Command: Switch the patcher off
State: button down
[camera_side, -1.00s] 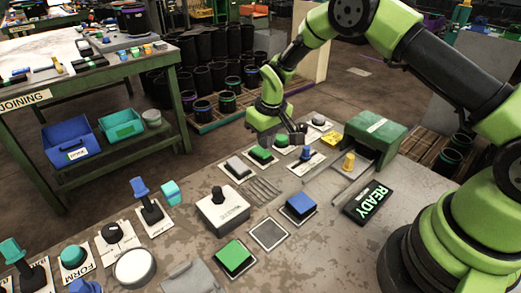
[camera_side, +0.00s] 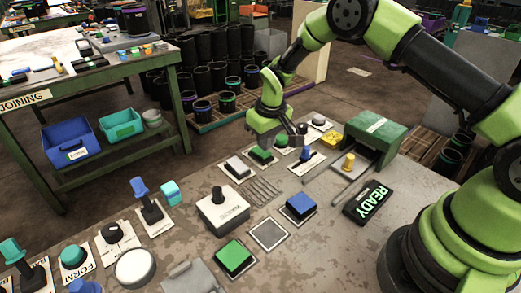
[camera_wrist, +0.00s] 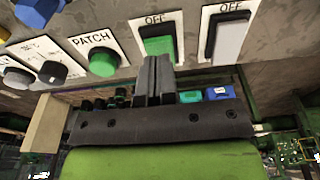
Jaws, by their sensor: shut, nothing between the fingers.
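A green rocker switch (camera_wrist: 159,45) in a white frame marked OFF is in the wrist view; it also shows in the side view (camera_side: 261,156). To its left is the round green button (camera_wrist: 103,62) labelled PATCH, also in the side view (camera_side: 281,140). To its right is a grey rocker switch (camera_wrist: 229,40), also marked OFF. My gripper (camera_wrist: 154,58) is shut and empty. Its fingertips overlap the lower edge of the green rocker in the wrist view; I cannot tell whether they touch it. In the side view my gripper hangs over this row and partly hides it.
A blue knob (camera_side: 305,155), a green housing (camera_side: 374,137) and a lit READY sign (camera_side: 368,202) stand nearby. In front are a grey box with a black knob (camera_side: 222,211), a blue rocker (camera_side: 300,204) and another green rocker (camera_side: 235,256).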

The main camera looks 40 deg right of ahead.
jog(key=shift+f, duration=0.9)
dwell(0.3)
jog(key=shift+r, duration=3.5)
jog(key=shift+r, duration=0.15)
jog(key=s+a+r+m+t, duration=0.1)
jog(key=s+r, duration=0.5)
jog(key=r, duration=0.3)
jog(key=s+r+m+t, duration=0.15)
jog(key=s+r, duration=0.35)
jog(key=r, duration=0.5)
jog(key=s+a+r+t+y, duration=0.1)
jog(key=s, duration=0.7)
jog(key=s+r+m+t+y, duration=0.1)
jog(key=s+t, duration=0.1)
jog(key=s, duration=0.6)
jog(key=shift+a+r, duration=0.25)
jog(key=shift+a, duration=0.1)
